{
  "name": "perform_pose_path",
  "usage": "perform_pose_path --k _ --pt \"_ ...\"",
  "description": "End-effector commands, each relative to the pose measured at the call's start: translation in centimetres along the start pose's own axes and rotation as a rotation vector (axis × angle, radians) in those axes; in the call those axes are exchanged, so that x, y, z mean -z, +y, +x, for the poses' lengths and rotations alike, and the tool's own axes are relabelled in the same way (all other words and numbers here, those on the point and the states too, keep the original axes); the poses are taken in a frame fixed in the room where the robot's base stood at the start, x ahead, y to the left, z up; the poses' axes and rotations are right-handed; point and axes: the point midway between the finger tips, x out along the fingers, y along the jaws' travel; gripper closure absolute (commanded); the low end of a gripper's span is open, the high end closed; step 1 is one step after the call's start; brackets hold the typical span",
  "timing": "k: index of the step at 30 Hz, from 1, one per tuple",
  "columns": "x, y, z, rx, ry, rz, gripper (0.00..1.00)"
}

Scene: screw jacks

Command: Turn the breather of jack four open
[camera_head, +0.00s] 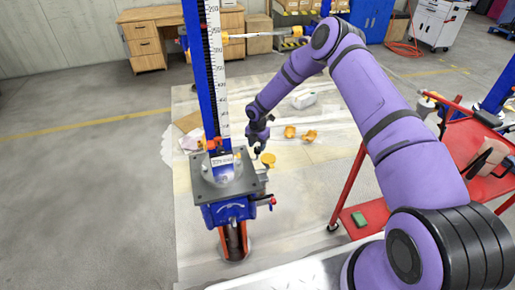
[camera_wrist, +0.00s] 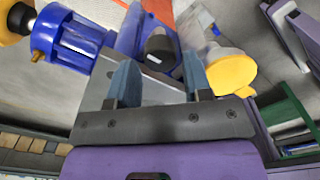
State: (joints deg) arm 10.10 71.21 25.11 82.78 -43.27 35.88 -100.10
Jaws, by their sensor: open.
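A jack stands left of centre in the head view, with a blue gearbox (camera_head: 228,211) under a grey top plate (camera_head: 208,190). A white label (camera_head: 222,160) is on it, too small to read, so I cannot tell its number. My gripper (camera_head: 258,147) is just right of and above the plate, pointing down. In the wrist view my gripper (camera_wrist: 158,62) is open, its two blue-grey fingertips apart. A dark rounded knob (camera_wrist: 159,43) shows beyond and between them; I cannot tell whether it is the breather or whether the fingers touch it. A yellow cap (camera_wrist: 232,73) is right of the fingers.
A tall blue post with a white scale (camera_head: 214,70) rises behind the plate. In the wrist view a blue ribbed cylinder (camera_wrist: 78,40) with a brass fitting (camera_wrist: 38,55) is at upper left. A red cart (camera_head: 465,160) stands right. Orange pieces (camera_head: 300,134) lie on the floor sheet.

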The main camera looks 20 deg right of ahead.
Motion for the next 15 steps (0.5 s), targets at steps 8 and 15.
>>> perform_pose_path --k 8,15 --pt "-0.1 0.0 -5.4 -0.001 -0.002 0.001 0.54" --pt "-0.1 0.0 -8.2 -0.001 -0.001 0.001 0.54"
